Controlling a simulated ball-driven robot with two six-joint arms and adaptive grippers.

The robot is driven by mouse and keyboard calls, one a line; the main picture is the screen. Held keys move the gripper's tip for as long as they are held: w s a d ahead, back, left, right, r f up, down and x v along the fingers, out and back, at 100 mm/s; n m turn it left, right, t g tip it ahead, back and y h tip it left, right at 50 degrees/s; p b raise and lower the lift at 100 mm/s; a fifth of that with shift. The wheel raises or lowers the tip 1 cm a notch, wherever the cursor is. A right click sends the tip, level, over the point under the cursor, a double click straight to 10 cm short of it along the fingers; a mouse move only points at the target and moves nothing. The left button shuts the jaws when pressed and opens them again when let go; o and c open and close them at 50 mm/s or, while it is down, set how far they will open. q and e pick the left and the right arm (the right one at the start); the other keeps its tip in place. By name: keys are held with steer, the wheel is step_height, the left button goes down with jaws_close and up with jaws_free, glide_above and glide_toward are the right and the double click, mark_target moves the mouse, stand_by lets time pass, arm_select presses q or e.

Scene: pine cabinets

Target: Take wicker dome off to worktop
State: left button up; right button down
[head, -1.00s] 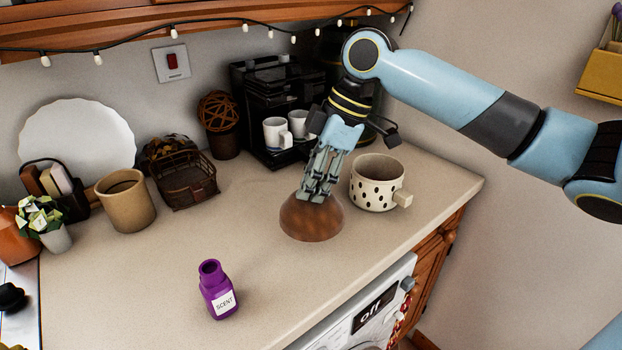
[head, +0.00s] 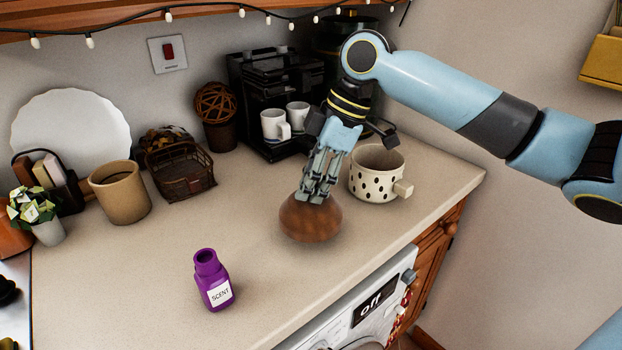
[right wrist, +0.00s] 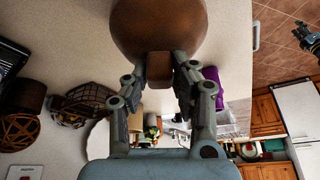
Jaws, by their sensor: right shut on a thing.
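The wicker dome (head: 311,219) is a smooth, rounded brown dome at the middle of the worktop (head: 130,270) in the head view. My right gripper (head: 317,197) comes down on it from above, shut on its small knob. In the right wrist view the dome (right wrist: 160,25) fills the top, with its knob (right wrist: 159,68) between the fingertips. A soft shadow lies under the dome, which looks slightly raised, but the gap is hard to judge. My left gripper (right wrist: 309,38) shows small at the right edge of the right wrist view; its jaws are unclear.
A spotted pot (head: 376,175) stands close right of the dome. A purple scent bottle (head: 212,281) stands front left. A coffee machine (head: 262,85) with white cups, a wire basket (head: 181,172) and a tan jar (head: 121,192) line the back.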

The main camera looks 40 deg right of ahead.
steer(key=shift+f+b, duration=0.5)
steer(key=shift+f, duration=0.7)
steer(key=c, duration=1)
jaws_free()
steer(key=w+a+p+v, duration=0.1)
steer(key=p+v, duration=0.4)
steer(key=v, duration=1.1)
steer(key=shift+r, duration=0.65)
steer(key=shift+a, duration=0.1)
